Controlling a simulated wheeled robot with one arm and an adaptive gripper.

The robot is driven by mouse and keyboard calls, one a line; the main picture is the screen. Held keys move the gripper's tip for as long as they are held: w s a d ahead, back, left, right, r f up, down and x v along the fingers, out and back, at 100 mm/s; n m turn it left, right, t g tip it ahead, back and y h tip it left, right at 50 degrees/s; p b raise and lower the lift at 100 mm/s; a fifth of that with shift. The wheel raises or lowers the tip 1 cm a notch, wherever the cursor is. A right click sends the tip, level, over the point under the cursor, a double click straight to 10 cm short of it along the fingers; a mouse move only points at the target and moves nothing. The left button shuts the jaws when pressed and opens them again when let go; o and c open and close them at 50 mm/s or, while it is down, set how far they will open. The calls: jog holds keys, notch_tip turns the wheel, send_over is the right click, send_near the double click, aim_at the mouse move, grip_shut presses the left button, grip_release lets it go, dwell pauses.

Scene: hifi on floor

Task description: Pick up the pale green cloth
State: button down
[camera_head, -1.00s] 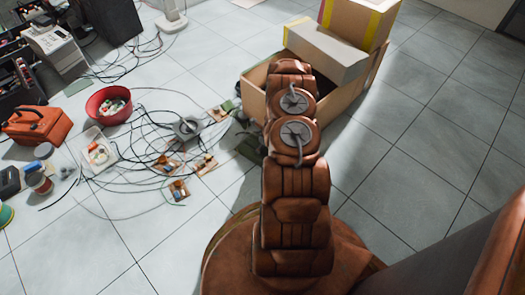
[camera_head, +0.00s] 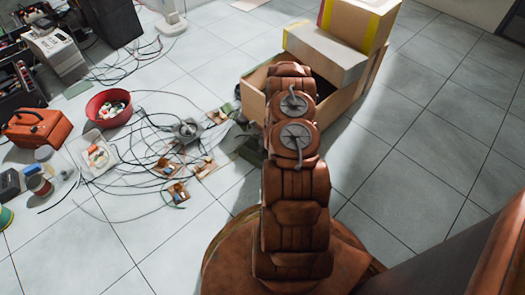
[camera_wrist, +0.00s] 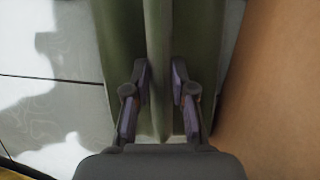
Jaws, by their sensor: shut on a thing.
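The pale green cloth (camera_wrist: 122,35) fills the middle of the wrist view, hanging in upright folds. It looks dull olive green in the shade. My gripper (camera_wrist: 160,75) has one finger on each side of a narrow raised fold and is shut on it. In the head view my arm hides the gripper. A dark green piece (camera_head: 251,152) shows there on the floor just left of my arm, by the cardboard box; I cannot tell whether it is part of the cloth.
An open cardboard box (camera_head: 252,103) stands behind my arm; a brown surface like its wall (camera_wrist: 272,90) is close right of the gripper. Cables, small boards, a red bowl (camera_head: 108,107) and an orange case (camera_head: 36,127) clutter the left floor. The right floor is clear.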

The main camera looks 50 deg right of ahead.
notch_tip(320, 180, up, 4)
jog(key=shift+f+p, duration=0.1)
jog(key=shift+p, duration=1.15)
jog(key=shift+s+a+f, duration=0.15)
jog(key=shift+a, duration=0.1)
jog(key=shift+s+a, duration=0.2)
jog(key=shift+a, duration=0.15)
jog(key=shift+s+a+r, duration=0.15)
jog(key=shift+s+a, duration=0.55)
jog(key=shift+a, duration=0.65)
jog(key=shift+s+a+r, duration=0.2)
jog(key=shift+s+a, duration=0.55)
jog(key=shift+a, duration=0.6)
jog(key=shift+s+a+r, duration=0.15)
jog(key=shift+s+a, duration=0.55)
jog(key=shift+a, duration=0.65)
jog(key=shift+s+a+r+p, duration=0.15)
jog(key=shift+a+p, duration=0.05)
jog(key=shift+p, duration=0.3)
jog(key=a+p, duration=0.1)
jog(key=p, duration=0.2)
jog(key=shift+s+a, duration=0.4)
jog(key=p, duration=0.3)
jog(key=shift+s+a+r+p, duration=0.1)
jog(key=shift+s+r+p, duration=0.05)
jog(key=shift+s+p, duration=0.15)
jog(key=shift+p, duration=0.35)
